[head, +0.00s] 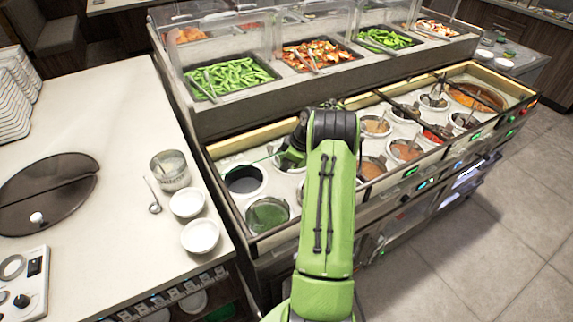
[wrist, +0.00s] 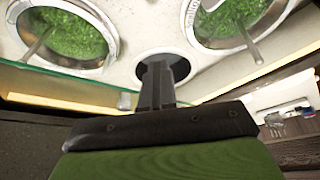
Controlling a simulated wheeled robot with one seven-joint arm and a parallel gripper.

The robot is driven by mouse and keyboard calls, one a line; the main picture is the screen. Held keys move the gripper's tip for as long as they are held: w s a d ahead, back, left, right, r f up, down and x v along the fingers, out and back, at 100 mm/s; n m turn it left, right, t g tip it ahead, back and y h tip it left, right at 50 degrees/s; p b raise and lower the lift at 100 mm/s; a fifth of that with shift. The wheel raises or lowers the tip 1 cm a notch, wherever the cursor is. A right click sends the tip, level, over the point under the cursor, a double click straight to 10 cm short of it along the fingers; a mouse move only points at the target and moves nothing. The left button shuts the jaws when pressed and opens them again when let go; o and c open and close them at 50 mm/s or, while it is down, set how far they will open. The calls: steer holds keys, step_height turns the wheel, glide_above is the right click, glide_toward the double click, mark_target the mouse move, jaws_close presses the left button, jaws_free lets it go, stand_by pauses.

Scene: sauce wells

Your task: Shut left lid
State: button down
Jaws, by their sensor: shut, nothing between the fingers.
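The sauce station is a long trough of round wells (head: 268,212) set in a pale top. A thin greenish edge, like clear glass, shows in the wrist view (wrist: 45,72) beside a pale yellow strip; it may belong to the left lid, whose full outline I cannot make out. My gripper (head: 281,160) is at the back of the left section, partly hidden by my arm. In the wrist view its dark fingers (wrist: 157,72) are together and empty, seen against a dark round opening. I cannot tell whether they touch the glass.
Clear covered food bins (head: 232,77) rise behind the wells. Ladles stand in several wells. The left counter (head: 110,105) holds a dark round cover (head: 50,185), a metal pot (head: 170,170) and two white bowls (head: 200,236). Open floor (head: 480,240) lies to the right.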

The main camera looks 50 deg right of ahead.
steer(key=c, duration=1.8)
jaws_free()
steer(key=o, duration=0.9)
steer(key=p+v, duration=0.2)
steer(key=v, duration=1.3)
steer(key=shift+s+d+r, duration=0.1)
steer(key=shift+s+r, duration=0.05)
steer(key=shift+r, duration=0.2)
steer(key=shift+f, duration=0.1)
